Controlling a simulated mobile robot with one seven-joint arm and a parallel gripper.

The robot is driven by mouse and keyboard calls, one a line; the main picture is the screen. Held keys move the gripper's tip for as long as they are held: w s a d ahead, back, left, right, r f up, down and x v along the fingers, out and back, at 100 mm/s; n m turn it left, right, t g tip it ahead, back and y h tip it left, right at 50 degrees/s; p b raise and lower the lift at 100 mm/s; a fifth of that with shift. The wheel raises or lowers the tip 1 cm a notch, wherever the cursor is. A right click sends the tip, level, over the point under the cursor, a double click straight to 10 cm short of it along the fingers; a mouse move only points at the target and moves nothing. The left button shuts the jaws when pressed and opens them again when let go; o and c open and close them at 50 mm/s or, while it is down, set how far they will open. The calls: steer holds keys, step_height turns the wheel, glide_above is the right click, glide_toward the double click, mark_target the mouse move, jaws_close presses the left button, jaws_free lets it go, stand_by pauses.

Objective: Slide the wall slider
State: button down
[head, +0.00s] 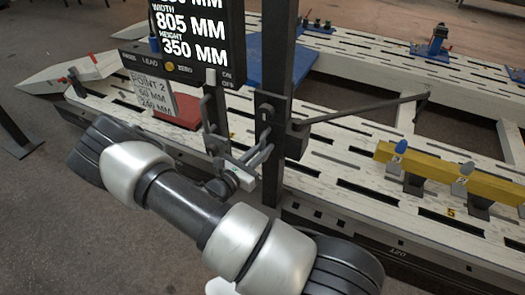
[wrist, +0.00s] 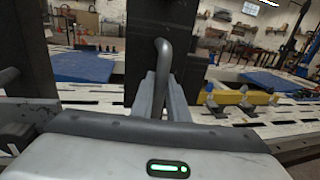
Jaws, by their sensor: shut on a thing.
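The task's slider appears to be a dark upright post (head: 279,75) standing at the bench edge, with a block low on it. A grey curved bar handle (wrist: 161,58) stands out from the post in the wrist view. My gripper (wrist: 163,88) is shut on this handle, one finger on each side, with the bar's bent top above the fingertips. In the head view my gripper (head: 259,155) reaches the post from the lower left. The lower part of the handle is hidden behind the fingers and my gripper body.
A measuring display (head: 197,35) on its own post stands just left, with another handle (head: 209,113) below it. A thin dark arm (head: 365,108) extends right from the slider post. A yellow beam (head: 450,174) with clamps lies to the right. Slotted white bench rails (head: 345,60) run behind.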

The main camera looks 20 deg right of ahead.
steer(key=shift+f, duration=0.1)
steer(key=c, duration=1.7)
jaws_free()
steer(key=v, duration=1.7)
steer(key=shift+s+a+f, duration=0.1)
steer(key=shift+a+f, duration=0.05)
steer(key=shift+a, duration=0.05)
